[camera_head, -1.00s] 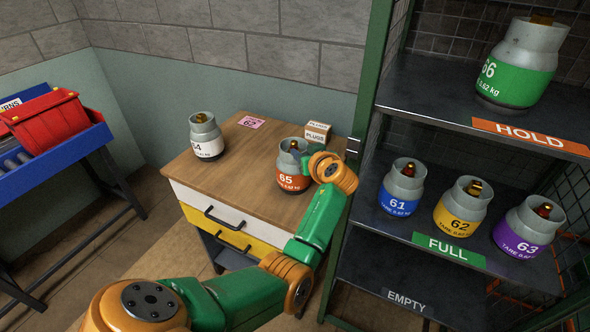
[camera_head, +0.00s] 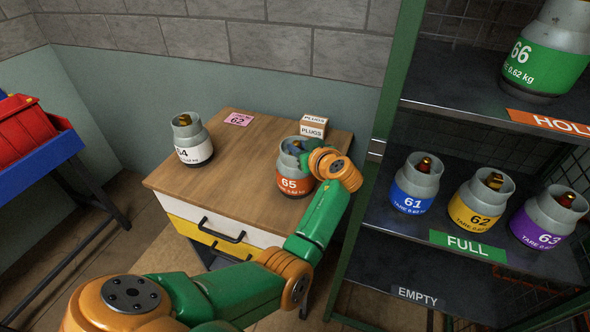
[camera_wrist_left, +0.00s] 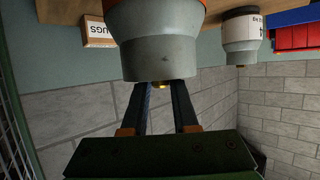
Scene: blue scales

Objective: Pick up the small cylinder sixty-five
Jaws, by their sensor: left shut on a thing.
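The small cylinder sixty-five (camera_head: 291,182), grey with an orange band, stands upright on the wooden cabinet top. In the left wrist view its grey shoulder (camera_wrist_left: 158,52) fills the upper middle, with a bit of brass valve below the rim. My left gripper (camera_wrist_left: 166,92) is shut on the cylinder at its top collar; both fingers reach up to it. In the head view my left wrist (camera_head: 335,166) covers part of the cylinder's right side, and the fingertips are mostly hidden. My right gripper is not in view.
Cylinder 64 (camera_head: 193,142) stands to the left on the cabinet top (camera_head: 236,158), near a pink card (camera_head: 239,119). A plugs box (camera_head: 313,127) sits just behind sixty-five. A green-framed shelf (camera_head: 402,60) with several cylinders stands close on the right.

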